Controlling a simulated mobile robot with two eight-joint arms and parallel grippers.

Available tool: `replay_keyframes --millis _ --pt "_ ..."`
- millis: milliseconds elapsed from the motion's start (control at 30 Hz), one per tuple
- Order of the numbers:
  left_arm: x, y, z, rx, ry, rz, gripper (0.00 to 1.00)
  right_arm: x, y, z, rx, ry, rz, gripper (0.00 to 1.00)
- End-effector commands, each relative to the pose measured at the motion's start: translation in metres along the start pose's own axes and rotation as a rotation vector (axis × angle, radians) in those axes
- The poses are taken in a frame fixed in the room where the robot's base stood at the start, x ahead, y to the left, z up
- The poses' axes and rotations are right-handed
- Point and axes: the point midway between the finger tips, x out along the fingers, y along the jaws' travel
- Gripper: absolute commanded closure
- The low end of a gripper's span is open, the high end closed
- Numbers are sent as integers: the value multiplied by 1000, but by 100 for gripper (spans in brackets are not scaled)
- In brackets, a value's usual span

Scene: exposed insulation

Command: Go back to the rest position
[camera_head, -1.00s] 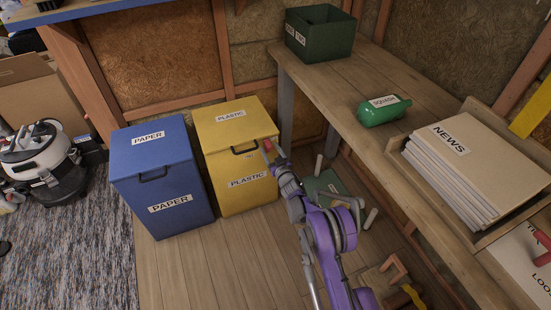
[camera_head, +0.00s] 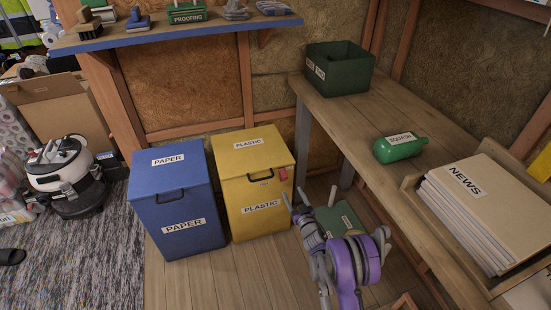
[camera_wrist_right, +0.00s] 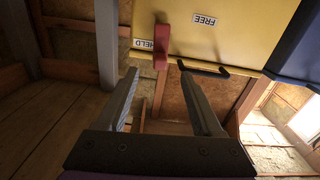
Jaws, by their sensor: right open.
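My right gripper (camera_head: 294,196) is in front of the yellow plastic bin (camera_head: 230,187), low and near its right front edge. In the right wrist view its two fingers (camera_wrist_right: 157,75) are apart with nothing between them. A red lever (camera_wrist_right: 161,48) on the yellow bin shows just beyond the fingertips, by a label reading HELD; it also shows in the head view (camera_head: 284,174). The gripper looks clear of it. The bin's lid is down. My left gripper is in neither view.
A blue paper bin (camera_head: 180,222) stands left of the yellow one. The wooden bench (camera_head: 360,122) at right holds a green bottle (camera_head: 400,148), a dark green box (camera_head: 340,77) and a newspaper tray (camera_head: 440,235). A green object (camera_head: 345,220) lies under the bench. Wooden floor is open in front.

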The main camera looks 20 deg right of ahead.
Motion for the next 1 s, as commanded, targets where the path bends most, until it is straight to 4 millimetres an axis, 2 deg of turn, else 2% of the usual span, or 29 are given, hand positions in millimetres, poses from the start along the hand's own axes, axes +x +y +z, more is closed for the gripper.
replay_keyframes --millis 133,233,367,533,667,767,867,1000 --pt "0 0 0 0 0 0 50 0 0 -2 0 -3 2 32" --pt "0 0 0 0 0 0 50 2 2 -15 2 -22 19 32" --pt "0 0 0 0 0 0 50 0 6 -51 8 -87 68 32" --pt "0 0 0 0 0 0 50 -20 8 -104 17 -219 139 32" --pt "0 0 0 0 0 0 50 -50 4 -137 26 -331 178 32" --pt "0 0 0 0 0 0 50 -82 -1 -158 33 -422 196 32" --pt "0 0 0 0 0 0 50 -118 -9 -174 40 -516 206 32" --pt "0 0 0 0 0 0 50 -178 -23 -188 50 -650 201 32"
